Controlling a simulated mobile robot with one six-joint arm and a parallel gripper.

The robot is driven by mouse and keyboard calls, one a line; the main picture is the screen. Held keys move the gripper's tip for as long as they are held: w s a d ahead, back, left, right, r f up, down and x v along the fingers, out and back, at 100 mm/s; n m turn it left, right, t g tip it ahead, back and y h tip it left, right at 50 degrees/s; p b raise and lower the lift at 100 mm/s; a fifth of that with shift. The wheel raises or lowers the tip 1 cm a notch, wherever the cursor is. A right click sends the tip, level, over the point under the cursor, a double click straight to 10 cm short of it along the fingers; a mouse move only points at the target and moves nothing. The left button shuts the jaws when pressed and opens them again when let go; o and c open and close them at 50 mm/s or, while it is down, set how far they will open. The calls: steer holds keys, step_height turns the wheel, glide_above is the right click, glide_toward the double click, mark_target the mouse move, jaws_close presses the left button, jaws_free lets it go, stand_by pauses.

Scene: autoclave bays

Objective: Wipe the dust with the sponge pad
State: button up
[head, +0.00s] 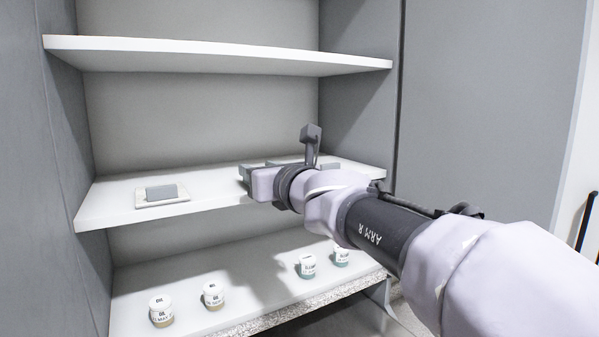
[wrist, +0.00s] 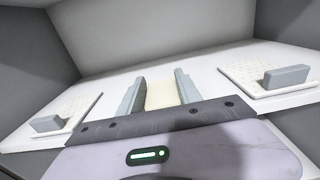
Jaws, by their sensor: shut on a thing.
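My gripper (wrist: 160,94) is shut on a cream pad (wrist: 162,95), which looks like the sponge pad, held between its two grey fingers. In the head view my gripper (head: 259,166) is over the middle shelf (head: 115,202), right of its centre, and the pad is hidden there. I cannot tell whether the pad touches the shelf. No dust can be made out in either view.
A pale tray with a grey block (head: 160,192) sits at the shelf's left. The wrist view shows dotted trays left (wrist: 85,107) and right (wrist: 240,72), each with a grey block. Jars (head: 213,296) stand on the lower shelf. The upper shelf (head: 215,56) is empty.

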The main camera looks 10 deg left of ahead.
mark_target(232, 190)
steer(key=shift+s+a+f, duration=0.1)
steer(key=shift+s+a, duration=0.15)
steer(key=shift+a, duration=0.25)
steer(key=shift+s+a+b, duration=0.5)
steer(key=shift+s+a, duration=0.4)
steer(key=shift+a, duration=0.3)
steer(key=shift+s+a+b, duration=0.45)
steer(key=shift+s+a, duration=0.1)
steer(key=shift+a, duration=0.1)
steer(key=shift+w+d+p, duration=0.45)
steer(key=shift+w+d, duration=0.4)
steer(key=shift+d, duration=0.3)
steer(key=shift+d, duration=0.1)
